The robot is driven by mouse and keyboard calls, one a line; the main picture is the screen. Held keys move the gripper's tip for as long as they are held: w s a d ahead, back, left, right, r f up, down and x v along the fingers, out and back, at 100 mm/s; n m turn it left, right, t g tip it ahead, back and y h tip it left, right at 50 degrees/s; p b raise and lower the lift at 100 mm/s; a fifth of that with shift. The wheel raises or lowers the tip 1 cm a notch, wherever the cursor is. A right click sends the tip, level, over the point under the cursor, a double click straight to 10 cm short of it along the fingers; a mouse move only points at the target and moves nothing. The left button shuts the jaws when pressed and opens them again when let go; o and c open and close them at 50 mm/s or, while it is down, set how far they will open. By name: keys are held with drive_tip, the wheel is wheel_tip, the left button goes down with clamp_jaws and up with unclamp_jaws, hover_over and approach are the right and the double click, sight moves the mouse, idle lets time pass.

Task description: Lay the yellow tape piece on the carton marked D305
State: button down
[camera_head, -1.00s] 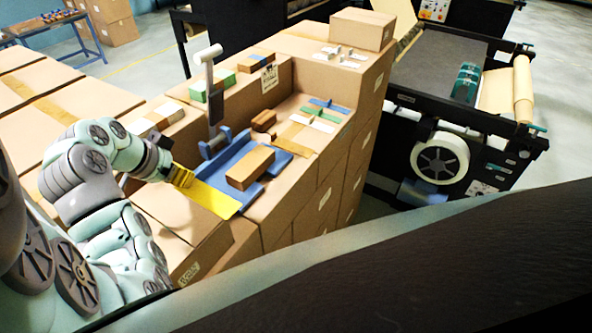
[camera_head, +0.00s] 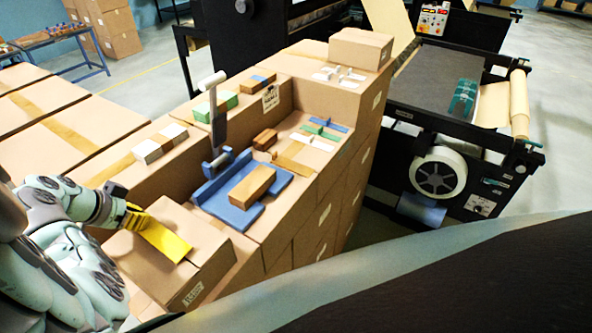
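The yellow tape piece (camera_head: 167,241) is a flat strip that sticks out from the fingers of my gripper (camera_head: 133,219). My gripper is at the left and appears shut on the near end of the strip. The strip is over the top of a brown carton (camera_head: 212,254) at the front left of the stack. I cannot tell whether it touches the carton. This carton has a small label (camera_head: 193,294) on its front side, too small to read, so I cannot tell which carton is D305.
A blue tray-like fixture (camera_head: 238,211) with a brown block (camera_head: 252,187) stands to the right. A grey lever (camera_head: 217,115) rises behind it. Green, blue and white strips (camera_head: 323,131) lie farther back on the cartons. A roll machine (camera_head: 440,172) is at the right.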

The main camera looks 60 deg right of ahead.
drive_tip(key=shift+f, duration=0.4)
drive_tip(key=shift+f+b, duration=0.3)
drive_tip(key=shift+b, duration=0.05)
drive_tip(key=c, duration=1.1)
unclamp_jaws()
drive_tip(key=shift+c, duration=0.2)
drive_tip(key=shift+r, duration=0.1)
